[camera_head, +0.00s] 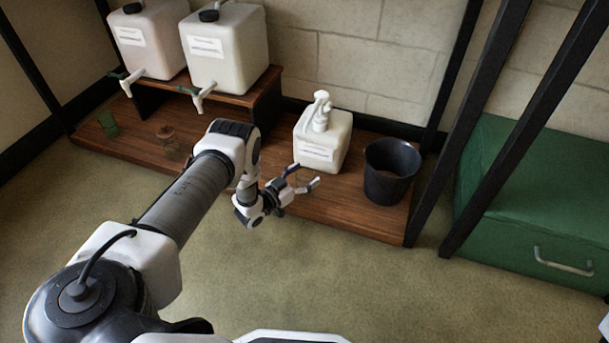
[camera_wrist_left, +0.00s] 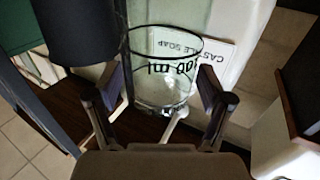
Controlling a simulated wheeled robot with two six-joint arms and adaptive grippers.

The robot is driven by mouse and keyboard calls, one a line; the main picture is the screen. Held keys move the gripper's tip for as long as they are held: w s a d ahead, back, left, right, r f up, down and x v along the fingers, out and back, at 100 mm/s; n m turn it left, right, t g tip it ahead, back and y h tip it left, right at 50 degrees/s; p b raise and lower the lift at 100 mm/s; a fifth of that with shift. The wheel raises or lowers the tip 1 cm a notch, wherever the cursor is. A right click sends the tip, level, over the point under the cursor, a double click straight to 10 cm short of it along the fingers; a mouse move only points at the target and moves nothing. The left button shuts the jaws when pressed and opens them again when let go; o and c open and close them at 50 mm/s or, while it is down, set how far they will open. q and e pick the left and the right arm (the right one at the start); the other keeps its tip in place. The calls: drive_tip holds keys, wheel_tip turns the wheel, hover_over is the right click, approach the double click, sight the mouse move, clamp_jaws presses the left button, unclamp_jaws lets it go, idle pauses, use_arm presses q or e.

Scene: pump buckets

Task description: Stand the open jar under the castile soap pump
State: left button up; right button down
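The open jar (camera_wrist_left: 150,85) is clear, with a dark-edged rim and "ml" print, and shows between my left fingers in the left wrist view. My left gripper (camera_head: 302,177) is open around it, a finger on each side with small gaps. In the head view the jar is hard to make out. The castile soap container (camera_head: 323,140) is a white jug with a white pump (camera_head: 320,108) on top, standing just behind my left gripper. Its label (camera_wrist_left: 195,50) shows upside down behind the jar in the left wrist view. My right gripper is not in view.
A dark bucket (camera_head: 390,172) stands right of the soap container on the low wooden shelf (camera_head: 360,217). Two white jugs with taps (camera_head: 228,48) stand on a raised step at left. Dark posts rise at right.

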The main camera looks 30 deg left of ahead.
use_arm(q)
drive_tip(key=shift+r, duration=0.2)
drive_tip(key=shift+s+a+p, duration=0.1)
drive_tip(key=shift+s+p, duration=0.3)
drive_tip(key=shift+p, duration=0.05)
drive_tip(key=p+v, duration=0.5)
drive_tip(key=v, duration=0.6)
drive_tip(key=s+d+f+n+g+y, duration=0.1)
drive_tip(key=s+d+f+g, duration=0.1)
drive_tip(key=d+g, duration=0.3)
drive_tip(key=s+d+f+n+g+y, duration=0.2)
drive_tip(key=d, duration=0.5)
drive_tip(key=s+d+r+g, duration=0.1)
drive_tip(key=s+r+g, duration=0.1)
drive_tip(key=s, duration=0.5)
drive_tip(key=s+d+r+g+y, duration=0.1)
drive_tip(key=s+d+r+g, duration=0.1)
drive_tip(key=s+g, duration=0.3)
drive_tip(key=s+d+r+g, duration=0.2)
drive_tip(key=s+r+g, duration=0.1)
drive_tip(key=s, duration=0.6)
drive_tip(key=shift+s+r, duration=0.35)
drive_tip(key=shift+s, duration=0.05)
